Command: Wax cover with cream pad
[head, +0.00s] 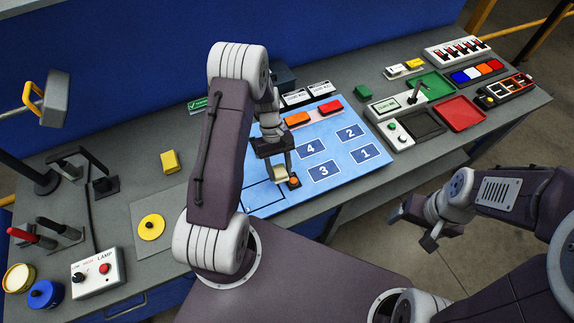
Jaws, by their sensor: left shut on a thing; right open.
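My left gripper (276,163) points down over the near-left part of the blue numbered board (335,130). It is shut on a small cream piece, which looks like the cream pad (279,175). A small dark block with an orange top (293,183) lies beside the pad's right edge; I cannot tell whether they touch. A round yellow disc (151,226) lies on a grey plate at the left. I cannot tell which thing is the cover. My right gripper (412,226) is open and empty, off the bench's front edge.
A cream-topped tin (19,278), a blue tin (46,293) and a lamp switch box (98,272) stand at the front left. A yellow block (170,161) lies behind the disc. Red (460,113) and green (430,84) trays sit at the right.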

